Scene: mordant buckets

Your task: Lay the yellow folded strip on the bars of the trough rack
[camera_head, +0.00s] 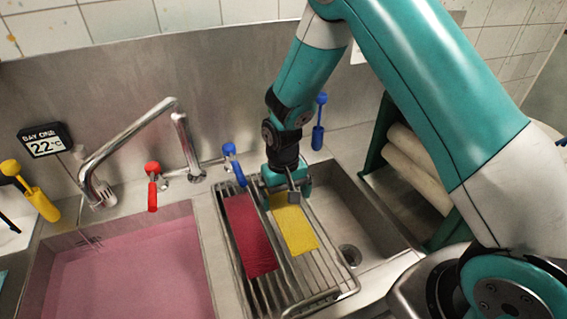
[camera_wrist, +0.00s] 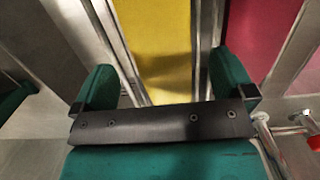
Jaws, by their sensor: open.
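The yellow folded strip (camera_head: 294,228) lies flat on the bars of the trough rack (camera_head: 334,288), in the right half of the rack. In the wrist view the yellow strip (camera_wrist: 155,45) runs between my fingers, beyond their tips. My gripper (camera_head: 288,186) is at the far end of the strip, just over it. In the wrist view my gripper (camera_wrist: 165,85) has its two teal fingers wide apart, with nothing held between them. The far end of the strip is partly hidden by the gripper in the head view.
A dark red strip (camera_head: 251,236) lies on the rack just left of the yellow one. A sink of pink liquid (camera_head: 132,270) is on the left, with a metal tap (camera_head: 130,140). A bare basin with a drain (camera_head: 349,254) is right of the rack.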

